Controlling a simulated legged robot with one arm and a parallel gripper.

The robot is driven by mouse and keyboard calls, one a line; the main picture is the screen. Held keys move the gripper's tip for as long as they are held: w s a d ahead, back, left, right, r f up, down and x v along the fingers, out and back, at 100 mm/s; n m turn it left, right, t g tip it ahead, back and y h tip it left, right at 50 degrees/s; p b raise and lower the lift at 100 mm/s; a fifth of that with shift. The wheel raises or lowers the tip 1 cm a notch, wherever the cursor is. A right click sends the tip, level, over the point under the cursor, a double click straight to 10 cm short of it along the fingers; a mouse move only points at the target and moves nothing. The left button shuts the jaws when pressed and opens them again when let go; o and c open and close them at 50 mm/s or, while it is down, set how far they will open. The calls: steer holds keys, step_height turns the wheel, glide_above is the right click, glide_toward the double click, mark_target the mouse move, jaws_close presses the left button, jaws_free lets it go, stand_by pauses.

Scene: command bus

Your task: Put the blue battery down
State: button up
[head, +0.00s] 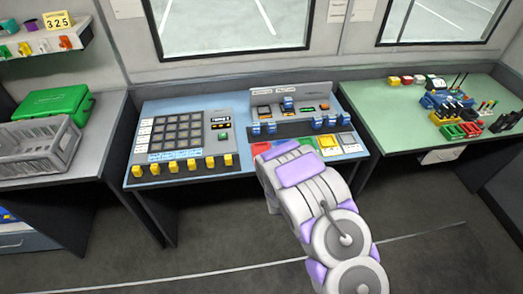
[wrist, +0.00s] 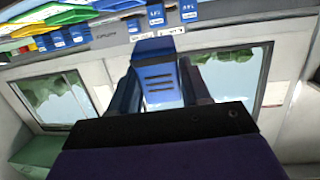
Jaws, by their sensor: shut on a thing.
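A blue battery (wrist: 158,72) with dark slots on its face sits between the fingers of my gripper (wrist: 160,82) in the wrist view. The gripper is shut on it. In the head view my own arm covers the gripper and I cannot make out the held battery. The grey console (head: 290,110) stands at the back of the blue table (head: 240,155). Other blue batteries stand along its front, some at left (head: 263,128) and some at right (head: 331,121). I cannot tell whether the held battery touches anything.
Coloured trays (head: 328,142) lie in front of the console. A button panel (head: 182,135) with yellow blocks along its front fills the left of the table. A green table (head: 415,125) with tools stands at right. A grey crate (head: 40,145) stands at far left.

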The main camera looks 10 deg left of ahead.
mark_target(262, 147)
steer(key=s+a+r+n+t+y, duration=0.1)
steer(key=s+a+t+y, duration=0.1)
steer(key=s+a, duration=0.1)
steer(key=w+f+b, duration=0.1)
steer(key=w, duration=0.2)
steer(key=w+a+f, duration=0.1)
steer(key=w+f, duration=0.1)
steer(key=w, duration=0.1)
steer(key=w+a+f+b, duration=0.1)
steer(key=w+f, duration=0.1)
steer(key=w, duration=0.1)
steer(key=shift+w+a+b, duration=0.25)
steer(key=shift+w+b, duration=0.05)
steer(key=shift+w+a+f+b, duration=0.15)
steer(key=shift+w+f, duration=0.05)
steer(key=shift+w, duration=0.3)
steer(key=shift+w+a+f+b, duration=0.15)
steer(key=shift+w, duration=0.3)
steer(key=shift+w+a+f+b, duration=0.2)
steer(key=shift+w+f+b, duration=0.1)
steer(key=shift+w+f, duration=0.4)
steer(key=shift+w+a+f, duration=0.15)
steer(key=shift+w+f, duration=0.15)
steer(key=shift+w, duration=0.1)
steer(key=shift+r, duration=0.1)
steer(key=o, duration=1.3)
steer(key=shift+c, duration=0.2)
